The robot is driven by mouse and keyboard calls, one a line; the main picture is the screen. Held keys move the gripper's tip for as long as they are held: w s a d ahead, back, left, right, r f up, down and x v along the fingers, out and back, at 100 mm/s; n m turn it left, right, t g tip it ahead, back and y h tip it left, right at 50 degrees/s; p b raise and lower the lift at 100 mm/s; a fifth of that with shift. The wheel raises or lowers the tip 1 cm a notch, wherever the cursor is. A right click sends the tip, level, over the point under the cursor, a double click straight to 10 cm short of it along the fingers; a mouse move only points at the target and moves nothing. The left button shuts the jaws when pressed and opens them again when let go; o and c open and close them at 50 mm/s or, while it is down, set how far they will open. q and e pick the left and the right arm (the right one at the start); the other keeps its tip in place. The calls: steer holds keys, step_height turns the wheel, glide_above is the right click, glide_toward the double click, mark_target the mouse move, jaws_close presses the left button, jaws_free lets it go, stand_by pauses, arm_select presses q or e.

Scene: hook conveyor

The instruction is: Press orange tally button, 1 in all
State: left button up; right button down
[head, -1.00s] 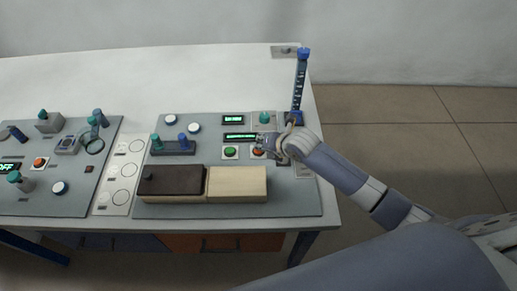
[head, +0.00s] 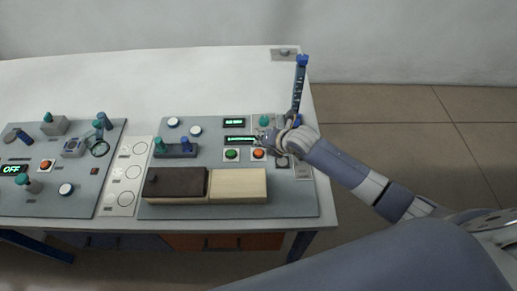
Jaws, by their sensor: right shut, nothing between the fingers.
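On the right-hand grey panel (head: 215,165), an orange-red button (head: 259,154) sits on a pale square plate to the right of a green button (head: 232,154). A lit green display (head: 241,140) is just above the two buttons. My right gripper (head: 264,136) is shut and empty. In the picture its tip is just above the orange-red button, over the right end of the display, and the button shows clear of it. Its height over the panel is hard to tell. My left gripper is not in view.
A second orange-red button (head: 46,165) is on the left panel near an OFF display (head: 13,169). A box with a dark lid (head: 175,182) and a pale block (head: 238,183) lie in front of the buttons. A tall blue-topped lever (head: 301,85) stands behind my right wrist.

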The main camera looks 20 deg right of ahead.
mark_target(261, 151)
steer(key=shift+r+p, duration=1.15)
steer(key=shift+r, duration=0.45)
steer(key=shift+f, duration=0.1)
